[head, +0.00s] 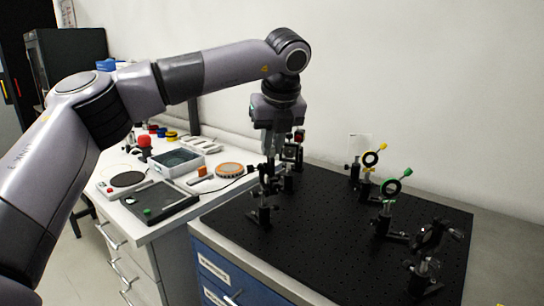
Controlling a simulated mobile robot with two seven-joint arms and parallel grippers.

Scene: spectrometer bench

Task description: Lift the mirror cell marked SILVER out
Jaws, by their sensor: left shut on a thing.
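My left gripper (275,150) points down over the left part of the black optical breadboard (330,235). It is shut on a small dark part at the top of a black post mount (265,212), apparently the mirror cell. The fingers and the dark mount overlap, so the cell's outline and any SILVER marking cannot be made out. I cannot tell whether the cell is still seated in its mount. My right gripper is not in view.
Several other mounts stand on the breadboard, including a yellow-marked ring (371,158), a green-marked ring (391,187) and a dark mount (430,237) at front right.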

